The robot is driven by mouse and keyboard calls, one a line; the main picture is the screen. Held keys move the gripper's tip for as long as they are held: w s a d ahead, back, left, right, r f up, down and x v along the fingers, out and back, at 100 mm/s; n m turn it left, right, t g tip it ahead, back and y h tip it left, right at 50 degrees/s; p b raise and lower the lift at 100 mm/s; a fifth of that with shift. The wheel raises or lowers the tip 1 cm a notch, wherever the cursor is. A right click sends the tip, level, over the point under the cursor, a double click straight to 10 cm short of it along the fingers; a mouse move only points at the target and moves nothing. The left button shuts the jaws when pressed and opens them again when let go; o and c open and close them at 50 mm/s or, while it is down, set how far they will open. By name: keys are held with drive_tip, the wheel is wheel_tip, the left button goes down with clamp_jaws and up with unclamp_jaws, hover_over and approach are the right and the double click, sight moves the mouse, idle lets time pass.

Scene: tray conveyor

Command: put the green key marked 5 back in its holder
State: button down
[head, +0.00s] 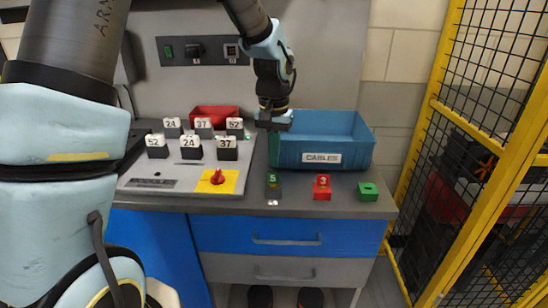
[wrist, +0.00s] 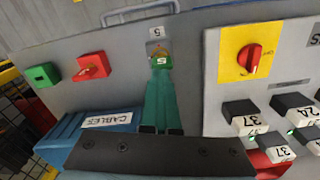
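The green key marked 5 (head: 273,178) shows just below my fingertips in the head view, and its number shows at the fingertips in the wrist view (wrist: 162,62). My gripper (head: 273,160) points straight down, its long green fingers close together and shut on the key; they also show in the wrist view (wrist: 160,78). The dark grey holder (head: 273,193) stands directly under the key, with a white 5 label (wrist: 155,30) on the counter in front of it. The fingers and key hide part of the holder, and I cannot tell how deep the key sits.
A red block marked 3 (head: 322,187) and a green block (head: 368,191) stand to the right. The blue CABLES bin (head: 350,155) is close behind my gripper. Left is a panel with a red knob on a yellow plate (head: 217,182) and several numbered blocks. A yellow-framed fence (head: 425,140) bounds the right.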

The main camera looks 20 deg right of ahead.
drive_tip(key=shift+r+p, duration=0.55)
drive_tip(key=shift+r, duration=0.4)
drive_tip(key=c, duration=1.1)
unclamp_jaws()
drive_tip(key=shift+f, duration=0.1)
